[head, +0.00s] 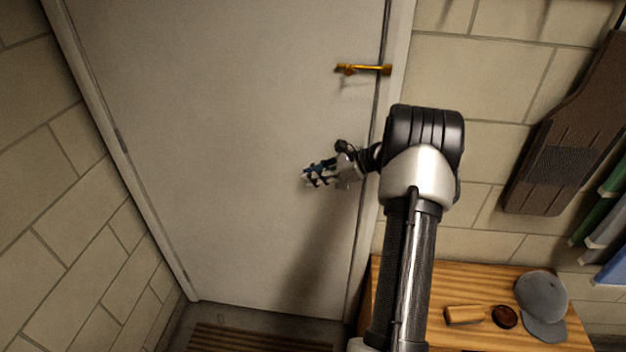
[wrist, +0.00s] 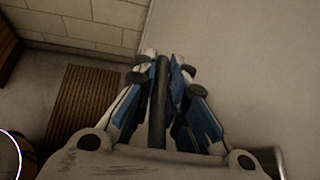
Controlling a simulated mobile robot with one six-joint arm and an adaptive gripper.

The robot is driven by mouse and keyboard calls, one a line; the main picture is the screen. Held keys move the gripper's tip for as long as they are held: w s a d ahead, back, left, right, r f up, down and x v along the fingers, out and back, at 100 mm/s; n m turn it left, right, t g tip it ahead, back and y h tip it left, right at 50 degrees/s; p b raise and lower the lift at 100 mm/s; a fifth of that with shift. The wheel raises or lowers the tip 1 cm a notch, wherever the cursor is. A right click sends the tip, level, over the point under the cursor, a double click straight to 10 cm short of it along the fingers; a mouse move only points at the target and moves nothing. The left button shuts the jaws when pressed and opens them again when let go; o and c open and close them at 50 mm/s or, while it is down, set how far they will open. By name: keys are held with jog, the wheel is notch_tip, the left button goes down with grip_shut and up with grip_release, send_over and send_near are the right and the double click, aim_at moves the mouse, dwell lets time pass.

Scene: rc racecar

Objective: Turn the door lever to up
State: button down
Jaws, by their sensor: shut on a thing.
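A brass-coloured door lever (head: 364,69) sticks out level to the left near the right edge of the pale door (head: 240,120), high in the head view. My gripper (head: 312,177) is below it and to its left, in front of the door and apart from the brass lever. In the wrist view my gripper (wrist: 160,68) has its blue and white fingers closed around a dark round rod (wrist: 157,105). I cannot tell what the rod belongs to, and the head view does not show it clearly.
A wooden bench (head: 390,290) stands right of the door, with a grey cap (head: 542,300), a brush (head: 464,315) and a round tin (head: 505,316). A slatted mat (head: 255,338) lies at the foot of the door. A block wall (head: 70,190) is on the left.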

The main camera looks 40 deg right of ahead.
jog(key=shift+r, duration=0.3)
jog(key=c, duration=1.6)
grip_release()
jog(key=v, duration=1.2)
jog(key=shift+f, duration=0.3)
jog(key=shift+s, duration=0.1)
